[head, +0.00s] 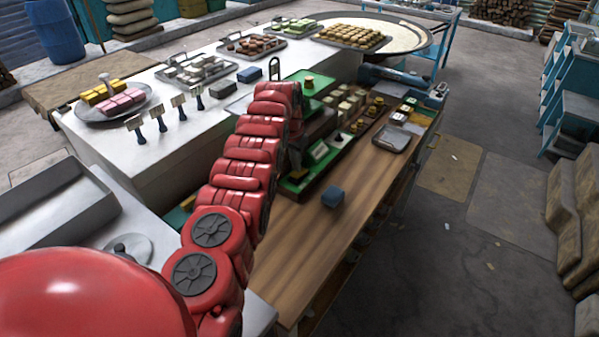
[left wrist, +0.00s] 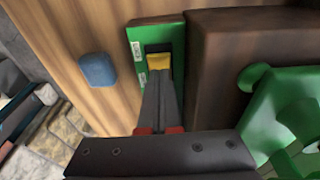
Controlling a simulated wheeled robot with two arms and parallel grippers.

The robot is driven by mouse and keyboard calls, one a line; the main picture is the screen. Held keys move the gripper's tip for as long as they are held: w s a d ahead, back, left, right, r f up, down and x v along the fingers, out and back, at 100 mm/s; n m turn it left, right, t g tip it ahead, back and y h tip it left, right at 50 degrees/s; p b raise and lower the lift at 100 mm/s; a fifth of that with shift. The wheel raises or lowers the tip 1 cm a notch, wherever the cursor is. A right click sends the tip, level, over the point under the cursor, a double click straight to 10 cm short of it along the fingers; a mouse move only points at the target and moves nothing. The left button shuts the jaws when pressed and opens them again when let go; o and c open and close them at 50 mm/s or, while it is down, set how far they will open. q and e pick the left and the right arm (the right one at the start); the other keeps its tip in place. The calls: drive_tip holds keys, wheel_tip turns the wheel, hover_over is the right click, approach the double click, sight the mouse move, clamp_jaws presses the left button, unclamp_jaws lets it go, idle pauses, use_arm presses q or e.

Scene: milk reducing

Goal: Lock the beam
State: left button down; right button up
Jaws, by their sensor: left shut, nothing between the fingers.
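In the left wrist view, a small yellow piece (left wrist: 159,62) sits in a dark slot of a green panel (left wrist: 142,36). My left gripper (left wrist: 161,80) is shut and empty. Its fingertips appear right at the yellow piece; I cannot tell whether they touch it. A brown block-shaped body (left wrist: 240,50) stands right beside the panel, with green parts (left wrist: 292,105) to its right. I cannot make out which part is the beam. In the head view, my red left arm hides most of this area, with the green base (head: 318,178) showing past it. My right gripper is not in view.
A blue block (head: 333,197) lies on the wooden counter (head: 300,250), also seen in the left wrist view (left wrist: 97,70). A grey tray (head: 391,138) lies farther along. Trays of sweets stand on the white counter (head: 215,125). The counter's near right part is clear.

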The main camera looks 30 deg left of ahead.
sight(296, 173)
use_arm(q)
drive_tip(key=shift+f+b, duration=0.7)
drive_tip(key=shift+f, duration=0.1)
drive_tip(key=shift+r+p, duration=0.95)
drive_tip(key=shift+r, duration=1.35)
drive_tip(key=shift+r+p, duration=0.75)
drive_tip(key=shift+r, duration=0.55)
